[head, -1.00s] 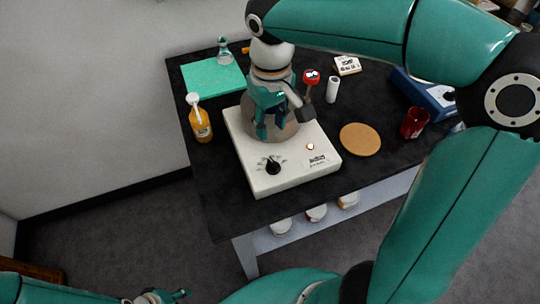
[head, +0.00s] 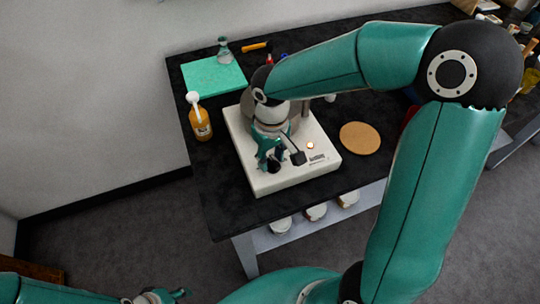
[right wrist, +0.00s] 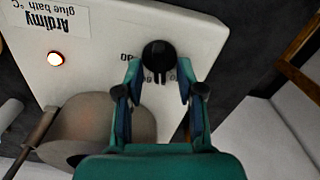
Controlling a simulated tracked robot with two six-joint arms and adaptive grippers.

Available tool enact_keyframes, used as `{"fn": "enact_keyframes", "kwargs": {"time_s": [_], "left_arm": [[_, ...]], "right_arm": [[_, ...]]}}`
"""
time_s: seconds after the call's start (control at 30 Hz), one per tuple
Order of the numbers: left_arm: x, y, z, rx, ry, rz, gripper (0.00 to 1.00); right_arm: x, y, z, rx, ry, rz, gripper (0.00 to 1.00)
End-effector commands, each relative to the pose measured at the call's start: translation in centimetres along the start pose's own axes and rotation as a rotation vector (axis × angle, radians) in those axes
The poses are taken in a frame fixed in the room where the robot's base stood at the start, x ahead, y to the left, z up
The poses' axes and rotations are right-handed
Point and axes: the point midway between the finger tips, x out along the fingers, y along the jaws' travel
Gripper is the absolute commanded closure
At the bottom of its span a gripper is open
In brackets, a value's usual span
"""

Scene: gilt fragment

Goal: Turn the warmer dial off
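The warmer is a white box (head: 318,168) on the black table, labelled "Ardimy glue bath °C" in the right wrist view. Its black dial (right wrist: 159,56) has printed numbers beside it, partly covered. A small indicator light (right wrist: 56,59) glows on the panel. My right gripper (right wrist: 159,70) is open, with one fingertip on each side of the dial and a small gap showing; the head view (head: 270,160) has it over the box's front, mostly covering the dial. My left gripper (head: 160,296) is low at the bottom edge, away from the table; its opening is unclear.
A grey-brown pot (right wrist: 105,120) with a handle stands on the warmer beside my right gripper. An orange bottle (head: 200,122) is left of the warmer, a round cork mat (head: 360,138) right. A green mat (head: 212,76) and a flask (head: 224,50) lie behind.

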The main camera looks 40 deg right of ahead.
Motion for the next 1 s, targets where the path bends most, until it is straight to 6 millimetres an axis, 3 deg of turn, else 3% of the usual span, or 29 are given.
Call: {"fn": "enact_keyframes", "kwargs": {"time_s": [0.03,0.27,0.67,1.0], "left_arm": [[0.0,0.0,0.0,0.0,0.0,0.0,0.6],[0.0,0.0,0.0,0.0,0.0,0.0,0.6],[0.03,-0.01,0.0,0.0,0.0,0.0,0.6],[0.16,-0.06,0.0,0.0,0.0,0.0,0.6]], "right_arm": [[-0.01,0.01,0.01,0.0,0.0,0.0,0.62],[-0.03,0.03,0.02,0.0,0.0,0.0,1.0],[-0.03,-0.13,-0.04,-0.024,0.0,-0.001,1.0],[-0.03,-0.19,-0.02,-0.193,0.0,0.0,1.0]]}}
